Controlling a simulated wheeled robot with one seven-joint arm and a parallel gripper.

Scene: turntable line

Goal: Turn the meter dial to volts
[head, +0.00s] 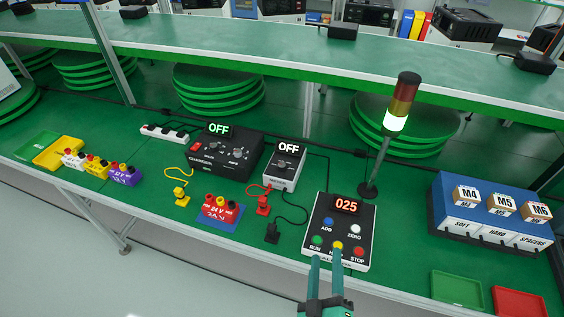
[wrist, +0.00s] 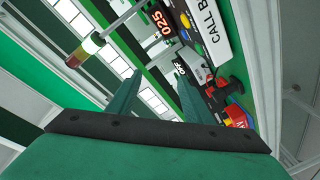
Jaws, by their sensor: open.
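The meter (head: 285,167) is a small grey and black box on the green bench, left of the button panel. Its display reads OFF. A dark dial (head: 283,164) sits on its face below the display; its pointer is too small to read. My gripper (head: 326,256) is open and empty at the front of the button panel, to the right of the meter and nearer the front edge, apart from the dial. In the wrist view both fingers of my gripper (wrist: 158,78) stand apart with nothing between them.
The button panel (head: 337,232) reads 025. A charger (head: 222,152), also OFF, stands left of the meter. Red, yellow and black plugs with cables lie in front. A signal lamp (head: 395,122) rises behind the panel. A blue bin (head: 490,218) and trays are at right.

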